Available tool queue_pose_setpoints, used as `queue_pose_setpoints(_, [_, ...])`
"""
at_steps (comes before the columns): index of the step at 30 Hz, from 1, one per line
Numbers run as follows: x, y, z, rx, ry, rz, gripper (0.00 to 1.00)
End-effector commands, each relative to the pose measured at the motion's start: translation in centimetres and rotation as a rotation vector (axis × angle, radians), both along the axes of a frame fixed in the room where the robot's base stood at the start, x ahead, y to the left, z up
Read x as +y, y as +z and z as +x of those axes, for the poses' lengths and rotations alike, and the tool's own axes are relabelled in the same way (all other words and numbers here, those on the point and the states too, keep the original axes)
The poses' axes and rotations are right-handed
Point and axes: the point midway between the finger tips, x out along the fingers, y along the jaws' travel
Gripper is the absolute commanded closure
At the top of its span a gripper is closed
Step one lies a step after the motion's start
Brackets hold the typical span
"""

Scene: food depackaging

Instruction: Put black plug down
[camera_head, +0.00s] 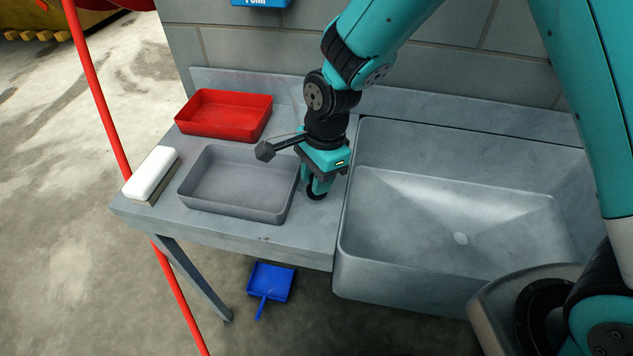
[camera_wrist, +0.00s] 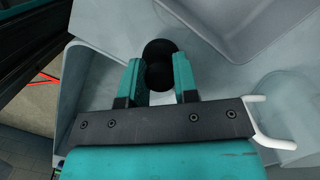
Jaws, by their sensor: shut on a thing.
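The black plug (camera_head: 316,194) is between the fingers of my gripper (camera_head: 319,184), at the counter strip between the grey tray and the sink. In the wrist view the plug (camera_wrist: 158,62) shows as a dark round shape between the two teal fingertips of my gripper (camera_wrist: 160,80). The gripper is shut on it. The fingers point down close to the counter surface. I cannot tell whether the plug touches the counter.
A grey tray (camera_head: 190,187) stands just left of my gripper, and a red tray (camera_head: 225,132) behind it. A white-topped block (camera_head: 151,172) lies at the left edge. The empty sink (camera_head: 400,262) with its drain (camera_head: 461,238) is to the right. A blue dustpan (camera_head: 270,283) lies on the floor.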

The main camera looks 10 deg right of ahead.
Motion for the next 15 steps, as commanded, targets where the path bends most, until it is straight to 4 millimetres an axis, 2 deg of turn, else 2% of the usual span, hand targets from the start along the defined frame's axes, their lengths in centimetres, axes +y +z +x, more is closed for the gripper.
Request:
queue_pose_setpoints(5, [0.0,-2.3,-0.1,0.003,0.0,-0.001,0.95])
queue_pose_setpoints(15, [0.0,-2.7,0.0,0.001,0.0,0.0,0.95])
